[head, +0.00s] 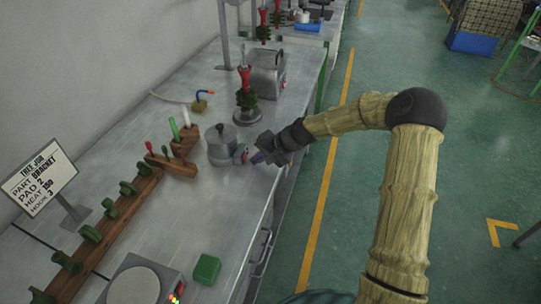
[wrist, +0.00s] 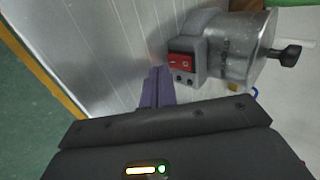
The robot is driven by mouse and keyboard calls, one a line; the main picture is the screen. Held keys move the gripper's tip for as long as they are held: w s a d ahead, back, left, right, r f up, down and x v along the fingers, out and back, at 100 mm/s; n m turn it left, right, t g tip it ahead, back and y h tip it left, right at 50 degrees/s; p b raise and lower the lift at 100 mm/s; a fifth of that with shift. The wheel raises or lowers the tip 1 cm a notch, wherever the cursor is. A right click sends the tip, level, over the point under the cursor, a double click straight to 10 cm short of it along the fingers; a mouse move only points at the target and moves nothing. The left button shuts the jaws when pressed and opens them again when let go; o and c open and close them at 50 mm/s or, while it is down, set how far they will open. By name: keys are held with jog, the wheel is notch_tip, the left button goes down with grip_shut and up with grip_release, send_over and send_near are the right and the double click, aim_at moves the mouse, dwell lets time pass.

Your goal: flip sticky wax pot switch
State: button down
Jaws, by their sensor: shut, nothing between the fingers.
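The sticky wax pot (head: 221,146) is a grey metal pot with a lidded top on the bench. It also shows in the wrist view (wrist: 235,45), lying sideways in that picture, with a grey control housing. A red rocker switch (wrist: 182,62) sits on the housing's face, with two small dark knobs or buttons beside it. My gripper (head: 257,158) is beside the pot's housing, on its right in the head view. In the wrist view its purple fingertips (wrist: 157,88) are together and empty, just left of the housing and slightly apart from the switch.
A wooden tool holder (head: 172,163) stands left of the pot, and a red-handled tree stand (head: 246,98) behind it. A long wooden rack (head: 110,225), a job sign (head: 38,178) and a green block (head: 207,268) are nearer. Bare bench lies in front of the pot.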

jog(key=shift+a, duration=0.6)
jog(key=shift+w+f, duration=0.1)
jog(key=shift+w+a, duration=0.1)
jog(key=shift+a, duration=0.1)
jog(key=shift+r+p, duration=0.6)
jog(key=shift+r, duration=0.25)
jog(key=shift+d, duration=0.1)
